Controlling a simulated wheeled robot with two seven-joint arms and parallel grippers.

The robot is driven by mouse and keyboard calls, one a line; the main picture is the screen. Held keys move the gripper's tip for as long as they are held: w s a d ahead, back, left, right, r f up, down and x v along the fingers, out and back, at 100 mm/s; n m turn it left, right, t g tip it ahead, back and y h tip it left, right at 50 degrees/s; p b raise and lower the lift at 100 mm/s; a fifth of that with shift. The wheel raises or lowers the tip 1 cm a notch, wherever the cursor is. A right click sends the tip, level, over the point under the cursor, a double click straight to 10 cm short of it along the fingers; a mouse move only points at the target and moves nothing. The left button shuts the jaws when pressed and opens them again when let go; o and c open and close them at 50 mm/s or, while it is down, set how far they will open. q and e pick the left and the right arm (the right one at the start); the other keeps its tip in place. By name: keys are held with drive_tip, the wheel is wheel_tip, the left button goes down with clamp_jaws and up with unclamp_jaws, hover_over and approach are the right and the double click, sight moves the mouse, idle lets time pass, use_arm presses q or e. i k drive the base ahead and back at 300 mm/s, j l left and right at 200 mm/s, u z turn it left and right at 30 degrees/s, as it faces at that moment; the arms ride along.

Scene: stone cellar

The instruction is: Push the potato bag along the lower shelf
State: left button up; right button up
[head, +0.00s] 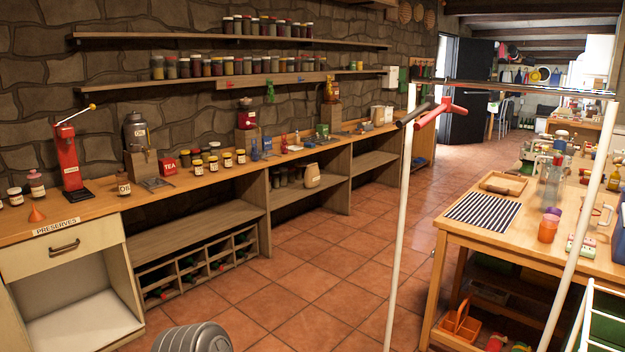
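A small beige, bag-like object (312,176) stands on a lower shelf (285,196) under the long wooden counter, near the divider at that bay's right end. It may be the potato bag, but it is too small to be sure. Dark jars (283,177) stand on the same shelf to its left. Neither of my grippers is in view, and nothing is seen touching the beige object.
A white metal frame (402,220) with red and black handles (440,112) stands in the right foreground. A wooden table (470,230) is on the right. A grey ribbed object (192,338) shows at the bottom edge. The tiled floor (320,265) between is clear.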

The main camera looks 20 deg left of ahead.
sight(311, 177)
drive_tip(key=i+j+u, duration=0.5)
drive_tip(key=i+u, duration=0.3)
drive_tip(key=i+j+u, duration=0.1)
drive_tip(key=i+u, duration=0.15)
drive_tip(key=u, duration=0.15)
drive_tip(key=i+u, duration=0.4)
drive_tip(key=i, duration=1.1)
drive_tip(key=i+l+z, duration=0.1)
drive_tip(key=i+z, duration=0.55)
drive_tip(key=z, duration=0.15)
drive_tip(key=i+z, duration=0.4)
drive_tip(key=i+j+z, duration=0.15)
drive_tip(key=z, duration=0.25)
drive_tip(key=i+l+z, duration=0.2)
drive_tip(key=i+z, duration=0.2)
drive_tip(key=i, duration=0.65)
drive_tip(key=i+j+z, duration=0.1)
drive_tip(key=i+z, duration=0.25)
drive_tip(key=i, duration=0.75)
drive_tip(key=i+l, duration=0.1)
drive_tip(key=i, duration=2.2)
drive_tip(key=i+u, duration=0.45)
drive_tip(key=i+l+u, duration=0.15)
drive_tip(key=i+u, duration=0.35)
drive_tip(key=i+l+u, duration=0.3)
drive_tip(key=u, duration=0.15)
drive_tip(key=i+l+u, duration=0.65)
drive_tip(key=l+u, duration=0.3)
